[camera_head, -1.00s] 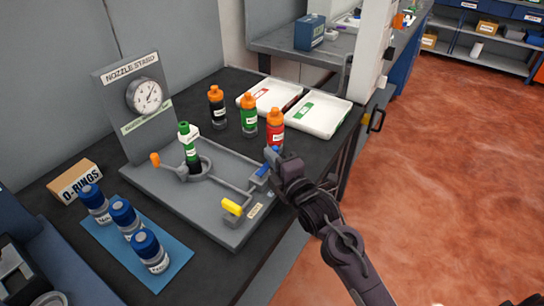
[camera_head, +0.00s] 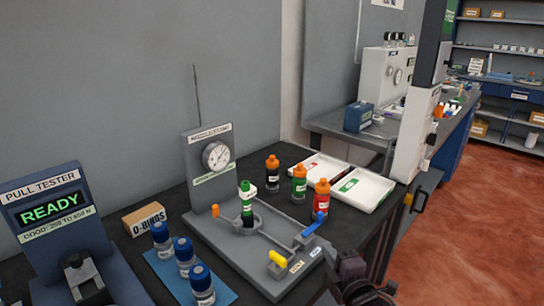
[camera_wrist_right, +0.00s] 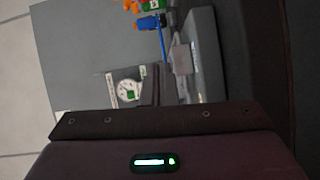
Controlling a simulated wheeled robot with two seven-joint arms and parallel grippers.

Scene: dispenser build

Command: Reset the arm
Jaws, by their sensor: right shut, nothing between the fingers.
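My right gripper (camera_head: 350,267) is low in the head view, in front of the near right corner of the grey nozzle stand base (camera_head: 235,264). It is shut and empty, apart from the blue lever (camera_head: 314,224). In the wrist view its dark housing fills the bottom, and the blue lever (camera_wrist_right: 164,48) shows beyond it. A green-topped bottle (camera_head: 247,207) stands upright in the stand's ring. An orange knob and a yellow handle (camera_head: 277,257) are also on the base. My left gripper is not in view.
Black, green and red bottles with orange caps (camera_head: 299,184) stand behind the base, beside two white trays (camera_head: 361,190). Blue-capped bottles (camera_head: 184,257) stand on a blue mat at left, near an O-rings box (camera_head: 144,219) and a pull tester (camera_head: 50,216) reading READY. Open floor lies right.

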